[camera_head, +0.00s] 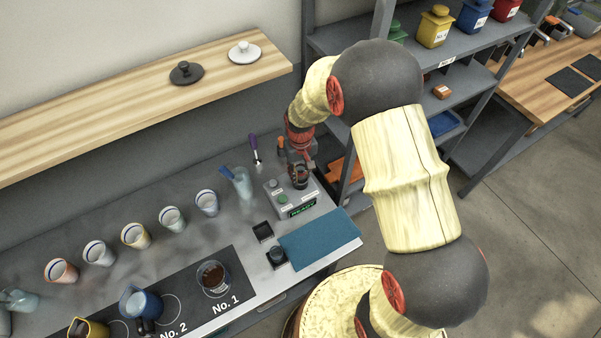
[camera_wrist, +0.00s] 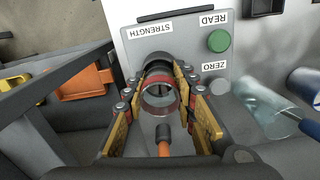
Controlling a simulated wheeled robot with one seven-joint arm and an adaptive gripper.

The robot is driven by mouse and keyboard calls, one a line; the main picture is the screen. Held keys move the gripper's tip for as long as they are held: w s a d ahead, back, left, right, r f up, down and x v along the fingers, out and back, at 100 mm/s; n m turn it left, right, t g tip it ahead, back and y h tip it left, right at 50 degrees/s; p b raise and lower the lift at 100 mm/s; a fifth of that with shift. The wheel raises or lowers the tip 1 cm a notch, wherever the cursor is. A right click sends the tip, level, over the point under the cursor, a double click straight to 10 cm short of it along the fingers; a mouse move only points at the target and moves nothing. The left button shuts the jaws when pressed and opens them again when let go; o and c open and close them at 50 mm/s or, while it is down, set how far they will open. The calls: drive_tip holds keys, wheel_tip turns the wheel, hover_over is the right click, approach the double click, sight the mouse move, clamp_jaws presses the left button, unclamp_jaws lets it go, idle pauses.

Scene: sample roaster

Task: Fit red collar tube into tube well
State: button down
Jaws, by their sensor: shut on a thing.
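The red collar tube (camera_wrist: 158,103) is clear glass with a red band, held between the yellow pads of my gripper (camera_wrist: 161,90) in the wrist view. In the head view my gripper (camera_head: 299,168) is over the grey meter (camera_head: 282,209). The meter also shows in the wrist view (camera_wrist: 190,45), with its STRENGTH, READ and ZERO labels upside down. The black round tube well (camera_wrist: 156,62) lies just beyond the tube. The fingers partly hide it, and I cannot tell whether the tube's lower end is inside it.
An orange-handled tool (camera_wrist: 163,140) shows below the tube in the wrist view. A glass with a blue-handled tool (camera_head: 242,182) stands left of the meter. A blue cloth (camera_head: 318,240) lies in front. Shelving (camera_head: 350,150) is close on the right.

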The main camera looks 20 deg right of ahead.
drive_tip(key=shift+r, duration=0.1)
drive_tip(key=shift+r+p, duration=0.8)
drive_tip(key=shift+r, duration=0.3)
drive_tip(key=shift+f+b, duration=0.6)
drive_tip(key=shift+f, duration=0.65)
idle(1.5)
drive_tip(key=c, duration=1.3)
unclamp_jaws()
drive_tip(key=shift+c, duration=0.2)
wheel_tip(320, 180, up, 12)
